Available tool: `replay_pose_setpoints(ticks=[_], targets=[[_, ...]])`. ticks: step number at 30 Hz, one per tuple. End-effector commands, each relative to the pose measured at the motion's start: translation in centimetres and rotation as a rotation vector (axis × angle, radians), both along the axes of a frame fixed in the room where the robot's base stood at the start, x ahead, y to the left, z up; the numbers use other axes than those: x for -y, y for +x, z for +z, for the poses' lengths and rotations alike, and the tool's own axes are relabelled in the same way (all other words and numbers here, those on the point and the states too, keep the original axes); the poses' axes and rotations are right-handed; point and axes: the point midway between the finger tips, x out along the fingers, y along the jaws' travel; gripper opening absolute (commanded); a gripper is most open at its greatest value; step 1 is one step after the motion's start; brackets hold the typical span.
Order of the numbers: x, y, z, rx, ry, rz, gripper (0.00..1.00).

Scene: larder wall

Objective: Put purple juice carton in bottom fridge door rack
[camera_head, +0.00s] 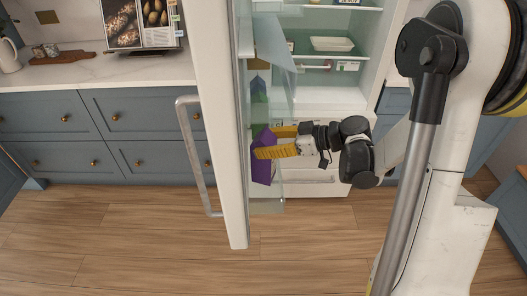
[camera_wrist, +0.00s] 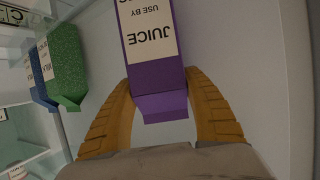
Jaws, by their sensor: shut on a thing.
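The purple juice carton (camera_head: 263,156) is between the yellow fingers of my gripper (camera_head: 276,151), beside the inner side of the open fridge door (camera_head: 219,120). In the wrist view the carton (camera_wrist: 155,70) shows a cream label reading "JUICE", upside down in the picture. My gripper (camera_wrist: 160,110) is shut on it, one finger on each side. The bottom door rack (camera_head: 268,206) shows as a clear panel low on the door, close to the carton's lower end. The head view does not show clearly whether the carton touches the rack.
A green carton (camera_wrist: 66,65) and a blue carton (camera_wrist: 40,80) stand at the left in the wrist view, apart from the held carton. The fridge shelf (camera_head: 325,57) holds a white tray (camera_head: 332,44). Wooden floor (camera_head: 120,235) is clear in front.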

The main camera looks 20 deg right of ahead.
Motion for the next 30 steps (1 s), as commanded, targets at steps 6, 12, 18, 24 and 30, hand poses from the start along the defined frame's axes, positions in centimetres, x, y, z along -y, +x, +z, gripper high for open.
replay_pose_setpoints(ticks=[6, 12, 18, 24, 30], targets=[[-0.41, 0.12, -1.73, 0.001, 0.002, 0.0, 0.15], [-0.39, 0.12, -1.63, 0.001, 0.002, 0.0, 0.15], [-0.37, 0.11, -1.87, 0.0, 0.0, 0.0, 0.78], [-0.38, 0.1, -1.86, 0.0, 0.0, 0.0, 0.78], [0.17, -0.24, -1.22, 0.0, 0.0, -0.002, 0.78]])
